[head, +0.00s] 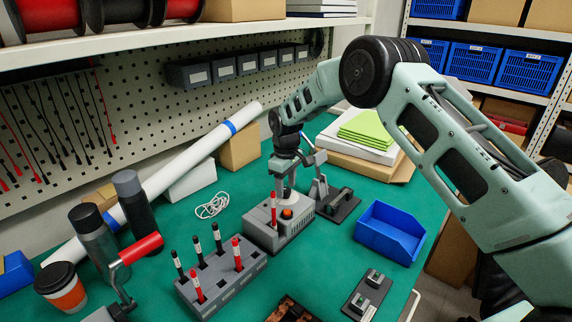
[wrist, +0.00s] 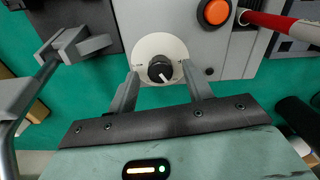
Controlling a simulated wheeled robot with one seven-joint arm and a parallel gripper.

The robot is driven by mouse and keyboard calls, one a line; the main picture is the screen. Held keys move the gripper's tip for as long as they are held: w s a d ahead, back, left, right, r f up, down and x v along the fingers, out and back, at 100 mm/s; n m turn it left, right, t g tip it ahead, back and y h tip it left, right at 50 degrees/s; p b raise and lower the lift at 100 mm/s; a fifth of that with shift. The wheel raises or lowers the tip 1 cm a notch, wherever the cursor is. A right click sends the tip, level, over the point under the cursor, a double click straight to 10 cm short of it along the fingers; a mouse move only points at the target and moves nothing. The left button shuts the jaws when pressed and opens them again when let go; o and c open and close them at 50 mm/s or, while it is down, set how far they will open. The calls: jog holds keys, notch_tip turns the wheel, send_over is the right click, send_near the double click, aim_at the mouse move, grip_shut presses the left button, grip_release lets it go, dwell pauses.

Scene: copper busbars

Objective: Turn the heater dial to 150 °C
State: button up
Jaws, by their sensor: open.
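The heater (head: 262,236) is a grey box on the green bench in the middle of the head view. Its dial (wrist: 160,70) is a black knob on a white round plate, seen in the wrist view; the scale marks are too small to read. My gripper (wrist: 160,73) is open over the heater, one finger on each side of the dial with visible gaps. Whether the fingertips reach down to knob height I cannot tell. An orange button (wrist: 214,12) is up and right of the dial. In the head view my gripper (head: 286,196) hides the dial.
A red-and-white stick (head: 273,208) stands upright at the heater's near left side. A grey rack (head: 222,283) with red and black sticks stands in front. A blue bin (head: 390,234) is right, and a black-based lever tool (head: 338,204) stands close behind the heater.

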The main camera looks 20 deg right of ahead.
aim_at(286, 189)
notch_tip(286, 189, up, 17)
jog(key=b, duration=0.1)
jog(key=shift+f, duration=0.15)
jog(key=s+a+r, duration=0.1)
jog(key=s+a, duration=0.3)
jog(key=s, duration=0.4)
jog(key=s+a+r+y, duration=0.1)
jog(key=s+a, duration=0.2)
jog(key=s, duration=0.4)
jog(key=s+a+r, duration=0.1)
jog(key=s+a, duration=0.3)
jog(key=s, duration=0.4)
jog(key=s+d+f, duration=0.2)
jog(key=s, duration=0.9)
jog(key=s+d+f, duration=0.2)
jog(key=s+d, duration=0.1)
jog(key=s, duration=0.8)
jog(key=shift+s+f+m, duration=0.25)
jog(key=shift+m, duration=0.05)
